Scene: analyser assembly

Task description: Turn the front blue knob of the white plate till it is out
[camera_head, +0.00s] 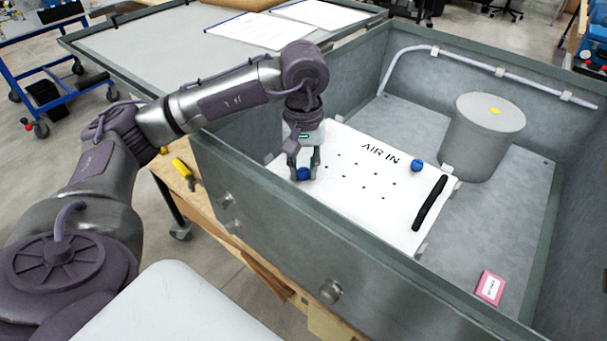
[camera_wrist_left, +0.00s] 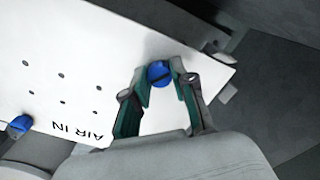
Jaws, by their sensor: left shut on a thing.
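The white plate (camera_head: 345,205) lies inside the grey metal box, with "AIR IN" printed on it and a black handle on its right part. The front blue knob (camera_head: 304,173) is at the plate's left end, between the fingertips of my left gripper (camera_head: 304,170). In the left wrist view the knob (camera_wrist_left: 158,72) shows its dark slot between the green-lined fingers of my left gripper (camera_wrist_left: 160,82), which is shut on it. A second blue knob (camera_head: 417,165) stands free at the plate's far edge; it also shows in the left wrist view (camera_wrist_left: 20,124). My right gripper is not in view.
The box's front wall (camera_head: 300,240) rises beside my left gripper. A grey cylinder (camera_head: 484,135) with a yellow dot stands behind the plate. A pink label (camera_head: 489,288) lies on the box floor. A yellow-handled tool (camera_head: 185,173) lies on the wooden bench outside.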

